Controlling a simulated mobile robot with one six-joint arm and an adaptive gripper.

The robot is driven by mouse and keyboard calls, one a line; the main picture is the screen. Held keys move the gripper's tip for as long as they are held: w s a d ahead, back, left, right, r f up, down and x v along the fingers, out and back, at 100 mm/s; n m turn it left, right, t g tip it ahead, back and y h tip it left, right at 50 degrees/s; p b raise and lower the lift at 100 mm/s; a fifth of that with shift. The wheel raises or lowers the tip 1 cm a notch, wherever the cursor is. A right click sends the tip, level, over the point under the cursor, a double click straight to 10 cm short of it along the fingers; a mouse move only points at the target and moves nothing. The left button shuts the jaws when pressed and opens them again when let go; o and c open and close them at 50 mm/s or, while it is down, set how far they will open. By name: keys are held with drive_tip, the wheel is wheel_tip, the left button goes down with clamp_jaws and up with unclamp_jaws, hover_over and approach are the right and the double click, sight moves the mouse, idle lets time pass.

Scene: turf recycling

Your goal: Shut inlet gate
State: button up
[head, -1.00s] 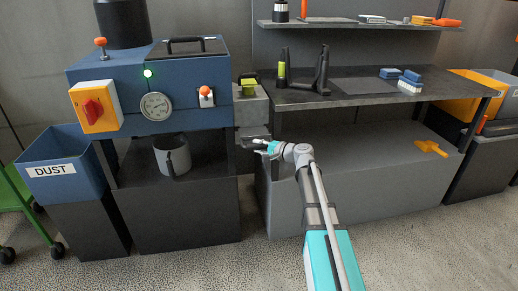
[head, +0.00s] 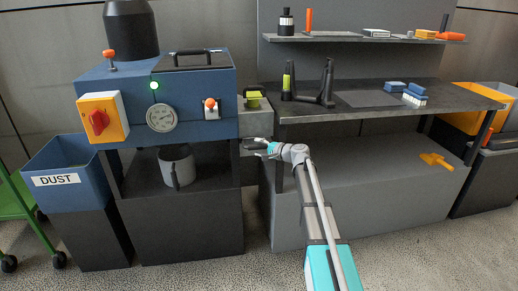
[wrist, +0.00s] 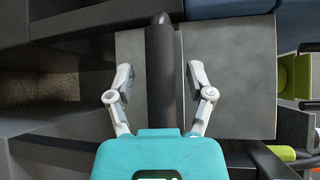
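My gripper (head: 250,146) is at the front of the grey block (head: 256,122) on the right side of the blue machine (head: 190,98). In the wrist view my gripper (wrist: 161,75) is open, with a finger on either side of a dark bar (wrist: 161,50). Gaps show between the bar and both fingertips. The bar lies over a light grey face (wrist: 240,80). A yellow-green part (head: 253,100) sits on top of the block. It also shows at the right of the wrist view (wrist: 292,75). I cannot tell for certain which part is the inlet gate.
The machine has a red switch (head: 98,122), a gauge (head: 161,118) and an orange-tipped lever (head: 210,104). A grey jug (head: 176,168) stands below. A blue dust bin (head: 62,180) is at left. A dark workbench (head: 400,112) with tools is at right.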

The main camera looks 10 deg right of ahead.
drive_tip(key=shift+s, duration=0.1)
drive_tip(key=s, duration=1)
drive_tip(key=p+v, duration=0.2)
drive_tip(key=v, duration=1.2)
drive_tip(key=s+a+r+n+g+h+p, duration=0.2)
drive_tip(key=s+a+n+g+h+p, duration=0.3)
drive_tip(key=s+a+p, duration=0.5)
drive_tip(key=a+n+g+p, duration=0.1)
drive_tip(key=n+g+p, duration=0.1)
drive_tip(key=g+p, duration=0.1)
drive_tip(key=shift+p, duration=0.75)
